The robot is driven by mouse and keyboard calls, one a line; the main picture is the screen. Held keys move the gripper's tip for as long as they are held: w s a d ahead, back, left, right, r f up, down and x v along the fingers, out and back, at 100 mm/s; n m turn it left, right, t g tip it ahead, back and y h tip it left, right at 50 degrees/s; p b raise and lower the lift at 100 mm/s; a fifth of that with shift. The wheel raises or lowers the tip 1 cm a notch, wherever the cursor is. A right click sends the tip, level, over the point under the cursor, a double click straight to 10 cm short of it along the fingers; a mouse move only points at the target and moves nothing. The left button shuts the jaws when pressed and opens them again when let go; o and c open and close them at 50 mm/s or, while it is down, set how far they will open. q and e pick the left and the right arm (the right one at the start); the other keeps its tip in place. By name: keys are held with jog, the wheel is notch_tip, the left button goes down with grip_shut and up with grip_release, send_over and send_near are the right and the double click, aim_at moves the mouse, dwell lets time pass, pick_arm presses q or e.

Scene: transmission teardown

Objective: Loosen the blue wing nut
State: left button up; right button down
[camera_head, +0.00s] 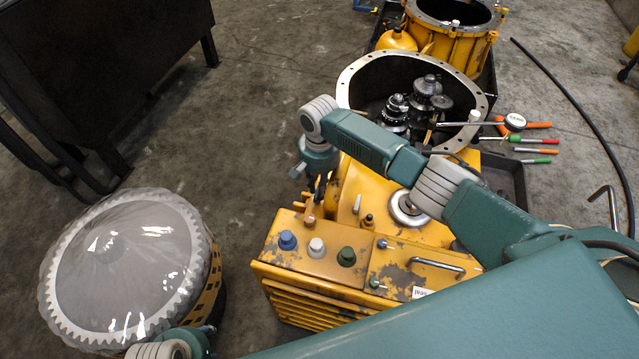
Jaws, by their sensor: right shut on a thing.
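A blue knob-like nut (287,241) stands on the front top of the yellow housing (300,264), the leftmost in a row with a white one (316,247) and a green one (346,256). Its wings are too small to make out. My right gripper (311,203) points down just behind and above the row, apart from the blue nut. It is shut on a small orange-brown piece (309,218) at its fingertips. My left gripper (207,330) shows only partly at the bottom edge, beside the wrapped gear. Its fingers are too unclear to read.
A plastic-wrapped gear (125,265) stands at left. An open bell housing (365,72) with gears lies behind the yellow housing. Hand tools (530,142) lie at right, and a black cable (575,100) runs along the floor. My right arm crosses over the housing.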

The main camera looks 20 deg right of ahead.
jog(key=n+p, duration=0.1)
jog(key=p, duration=0.2)
jog(key=shift+w+r+n, duration=0.3)
jog(key=shift+w+n, duration=0.05)
jog(key=shift+n, duration=0.05)
jog(key=shift+f+n, duration=0.15)
jog(key=shift+n, duration=0.15)
pick_arm(q)
jog(key=s+f, duration=0.4)
jog(key=f, duration=0.8)
jog(key=shift+a+f+g, duration=0.2)
jog(key=shift+f+g, duration=0.05)
jog(key=shift+g, duration=0.15)
jog(key=shift+s, duration=0.1)
pick_arm(e)
jog(key=c, duration=1.6)
grip_release()
jog(key=shift+c, duration=0.2)
jog(key=shift+s+f, duration=0.1)
jog(key=shift+s, duration=0.05)
jog(key=shift+s, duration=0.1)
jog(key=shift+f, duration=0.1)
